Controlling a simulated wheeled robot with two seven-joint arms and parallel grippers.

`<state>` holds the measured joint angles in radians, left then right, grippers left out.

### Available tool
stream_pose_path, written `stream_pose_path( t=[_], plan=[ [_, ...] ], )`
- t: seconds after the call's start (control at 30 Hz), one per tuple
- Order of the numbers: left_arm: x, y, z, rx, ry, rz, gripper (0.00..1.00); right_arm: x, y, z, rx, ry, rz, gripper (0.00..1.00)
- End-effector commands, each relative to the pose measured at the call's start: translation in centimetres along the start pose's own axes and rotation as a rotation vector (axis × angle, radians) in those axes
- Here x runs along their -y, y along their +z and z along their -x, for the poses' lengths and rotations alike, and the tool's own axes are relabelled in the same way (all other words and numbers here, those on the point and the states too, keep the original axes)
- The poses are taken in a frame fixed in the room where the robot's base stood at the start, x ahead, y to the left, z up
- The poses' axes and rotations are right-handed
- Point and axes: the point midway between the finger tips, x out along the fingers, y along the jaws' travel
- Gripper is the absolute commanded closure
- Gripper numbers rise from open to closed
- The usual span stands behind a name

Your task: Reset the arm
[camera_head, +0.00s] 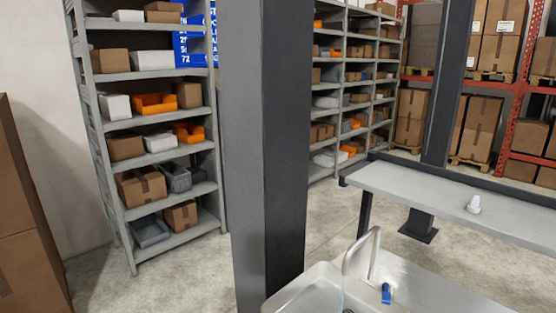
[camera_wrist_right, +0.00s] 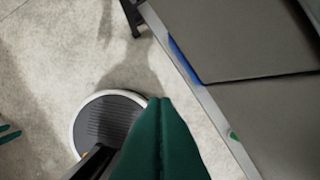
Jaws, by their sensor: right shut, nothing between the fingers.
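My right gripper (camera_wrist_right: 160,102) shows in the right wrist view as two dark green fingers pressed together along their length. Nothing is between them, and they hang above the concrete floor, left of a grey work surface. At the left edge of that view are small green prongs (camera_wrist_right: 8,133), which look like part of my left gripper, mostly cut off. Neither gripper shows in the head view.
A metal sink (camera_head: 312,288) with a curved tap stands in front, a small blue object (camera_head: 386,293) beside it. A dark pillar (camera_head: 265,150) blocks the middle. Stocked shelves (camera_head: 180,237) stand behind.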

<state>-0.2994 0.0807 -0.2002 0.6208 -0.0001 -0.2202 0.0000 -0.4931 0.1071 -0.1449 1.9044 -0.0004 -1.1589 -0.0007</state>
Motion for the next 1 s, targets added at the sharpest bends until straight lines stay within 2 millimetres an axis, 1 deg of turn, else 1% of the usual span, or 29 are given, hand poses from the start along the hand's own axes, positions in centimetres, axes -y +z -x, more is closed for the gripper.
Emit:
stream_pose_path(
  t=[0.03,0.07,0.1,0.17,0.2,0.27,0.3,0.37,0.4,0.47,0.5,0.6,0.7,0.83,1.0],
  plan=[
    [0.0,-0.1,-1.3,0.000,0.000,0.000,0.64,-0.2,-1.5,-3.8,-0.019,0.002,0.002,1.00],
    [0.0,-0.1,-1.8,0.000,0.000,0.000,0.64,-0.2,-2.3,-5.5,-0.025,0.003,0.003,1.00],
    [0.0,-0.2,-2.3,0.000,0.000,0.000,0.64,-0.3,-3.4,-7.8,-0.033,0.004,0.004,1.00],
    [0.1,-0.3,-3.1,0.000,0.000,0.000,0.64,-0.5,-5.4,-11.2,-0.047,0.005,0.007,1.00],
    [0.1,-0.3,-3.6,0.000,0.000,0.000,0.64,-0.5,-6.7,-13.3,-0.055,0.006,0.008,1.00],
    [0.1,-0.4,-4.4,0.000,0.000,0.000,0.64,-0.7,-9.0,-16.3,-0.069,0.008,0.011,1.00],
    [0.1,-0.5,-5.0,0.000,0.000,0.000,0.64,-0.8,-10.6,-18.1,-0.078,0.009,0.013,1.00],
    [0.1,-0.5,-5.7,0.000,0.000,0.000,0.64,-0.9,-13.0,-20.7,-0.090,0.011,0.017,1.00],
    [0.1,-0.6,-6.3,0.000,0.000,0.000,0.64,-1.0,-14.8,-22.3,-0.099,0.011,0.019,1.00],
    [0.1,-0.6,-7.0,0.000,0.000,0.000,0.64,-1.0,-17.3,-24.3,-0.112,0.013,0.022,1.00],
    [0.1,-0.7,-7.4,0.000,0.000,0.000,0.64,-1.1,-19.0,-25.5,-0.118,0.013,0.024,1.00],
    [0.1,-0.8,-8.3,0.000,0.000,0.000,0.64,-1.1,-22.6,-27.5,-0.134,0.014,0.028,1.00],
    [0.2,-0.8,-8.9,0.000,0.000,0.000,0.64,-1.1,-25.2,-28.6,-0.144,0.015,0.031,1.00],
    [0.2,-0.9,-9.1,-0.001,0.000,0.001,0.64,-1.1,-26.9,-29.0,-0.150,0.015,0.033,1.00],
    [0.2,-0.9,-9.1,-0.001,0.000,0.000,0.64,-1.1,-27.2,-29.0,-0.150,0.016,0.034,1.00]
  ],
)
